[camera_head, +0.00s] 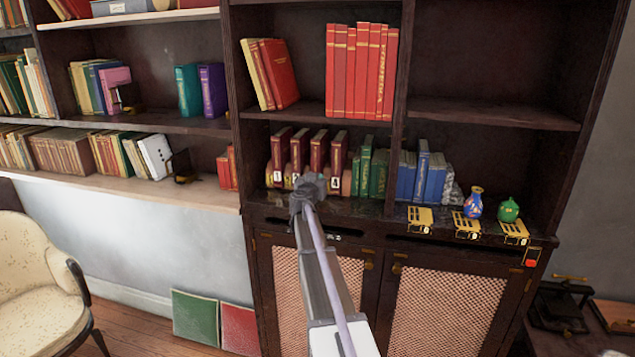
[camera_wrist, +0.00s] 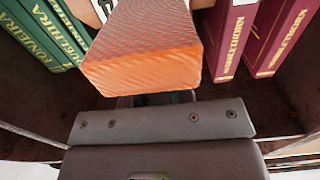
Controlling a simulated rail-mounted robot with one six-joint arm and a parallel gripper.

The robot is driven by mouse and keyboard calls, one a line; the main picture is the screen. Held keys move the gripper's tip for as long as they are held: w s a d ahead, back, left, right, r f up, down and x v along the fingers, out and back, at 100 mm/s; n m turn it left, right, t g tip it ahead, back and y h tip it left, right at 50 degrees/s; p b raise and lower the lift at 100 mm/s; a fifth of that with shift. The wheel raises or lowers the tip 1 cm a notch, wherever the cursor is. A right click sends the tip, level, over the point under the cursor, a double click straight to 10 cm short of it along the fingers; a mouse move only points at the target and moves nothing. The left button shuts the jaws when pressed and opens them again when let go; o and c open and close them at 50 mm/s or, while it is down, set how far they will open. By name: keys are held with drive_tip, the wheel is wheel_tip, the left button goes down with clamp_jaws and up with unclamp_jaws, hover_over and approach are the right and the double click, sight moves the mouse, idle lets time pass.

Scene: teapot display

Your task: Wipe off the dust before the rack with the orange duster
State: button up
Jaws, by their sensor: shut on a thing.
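My gripper (camera_head: 308,186) is at the end of my raised arm, in front of the maroon books on the cabinet's lower open shelf. In the wrist view, the orange duster (camera_wrist: 145,50) is a ribbed orange block directly beyond the dark gripper body (camera_wrist: 160,98). My gripper is shut on the duster; the fingers are mostly hidden. In the head view the duster cannot be made out, hidden by the gripper and arm. The rack is not clearly identifiable, though the maroon books (camera_head: 338,158) stand spaced in a row. I cannot make out dust with certainty.
Green books (camera_head: 368,172) and blue books (camera_head: 421,176) stand right of the gripper, with a grey-white lump (camera_head: 452,186) beside them. A blue vase (camera_head: 473,204) and a green vase (camera_head: 508,210) stand near the ledge's right end. Dark uprights and the shelf above bound the bay.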

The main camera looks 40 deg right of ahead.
drive_tip(key=shift+r+p, duration=1.5)
drive_tip(key=shift+r, duration=0.4)
drive_tip(key=shift+f, duration=0.1)
wheel_tip(320, 180, down, 9)
drive_tip(key=b, duration=0.8)
drive_tip(key=shift+r, duration=0.65)
clamp_jaws()
drive_tip(key=shift+w+a+f, duration=0.15)
drive_tip(key=shift+w+a, duration=0.2)
drive_tip(key=shift+w, duration=0.15)
drive_tip(key=shift+s+d, duration=0.15)
drive_tip(key=shift+s, duration=0.1)
drive_tip(key=shift+w, duration=0.1)
